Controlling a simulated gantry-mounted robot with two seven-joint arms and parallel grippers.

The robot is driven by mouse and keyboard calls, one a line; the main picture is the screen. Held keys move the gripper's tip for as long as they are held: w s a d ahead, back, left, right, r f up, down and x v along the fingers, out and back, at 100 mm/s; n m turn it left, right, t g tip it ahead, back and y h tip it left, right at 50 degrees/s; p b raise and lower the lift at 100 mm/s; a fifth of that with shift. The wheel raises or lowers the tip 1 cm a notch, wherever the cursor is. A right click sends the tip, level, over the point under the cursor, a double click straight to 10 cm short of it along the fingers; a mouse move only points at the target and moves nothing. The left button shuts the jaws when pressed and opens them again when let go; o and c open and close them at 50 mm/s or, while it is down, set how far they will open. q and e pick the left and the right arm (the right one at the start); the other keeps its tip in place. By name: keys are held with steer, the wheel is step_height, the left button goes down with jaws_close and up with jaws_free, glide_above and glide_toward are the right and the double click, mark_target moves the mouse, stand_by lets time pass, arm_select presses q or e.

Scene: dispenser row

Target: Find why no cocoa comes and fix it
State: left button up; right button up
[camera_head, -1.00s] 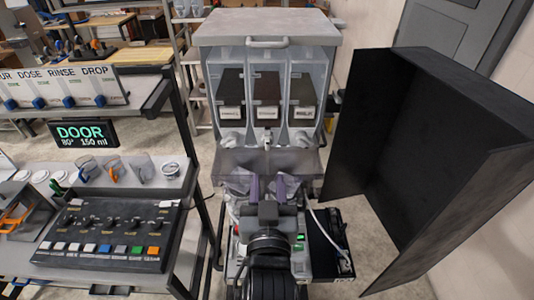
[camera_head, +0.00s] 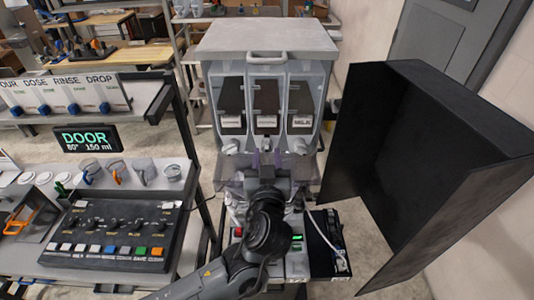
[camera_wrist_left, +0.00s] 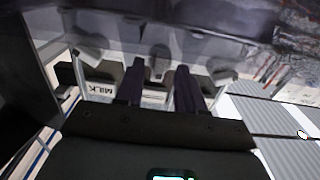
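The dispenser (camera_head: 266,40) stands in the middle with three clear canisters side by side, each holding dark contents. The right canister (camera_head: 303,92) is labelled MILK; the labels of the left canister (camera_head: 231,92) and middle canister (camera_head: 265,92) are too small to read. White outlet fittings show below. My left gripper (camera_head: 267,160) is in front of the middle outlet, which its arm partly hides. In the left wrist view its fingers (camera_wrist_left: 158,88) are apart with nothing visibly held, and the MILK label (camera_wrist_left: 103,90) shows beyond. I cannot tell whether they touch the dispenser. My right gripper is not in view.
The black door (camera_head: 425,165) stands open at the right. The display (camera_head: 87,138) reads DOOR, 80°, 150 ml. A control panel (camera_head: 110,235) with knobs and coloured buttons lies at the left, with cups (camera_head: 145,172) on the shelf behind it.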

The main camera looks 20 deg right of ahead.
arm_select(q)
steer(key=shift+w+d, duration=0.1)
steer(key=shift+w, duration=0.05)
jaws_close()
stand_by(0.4)
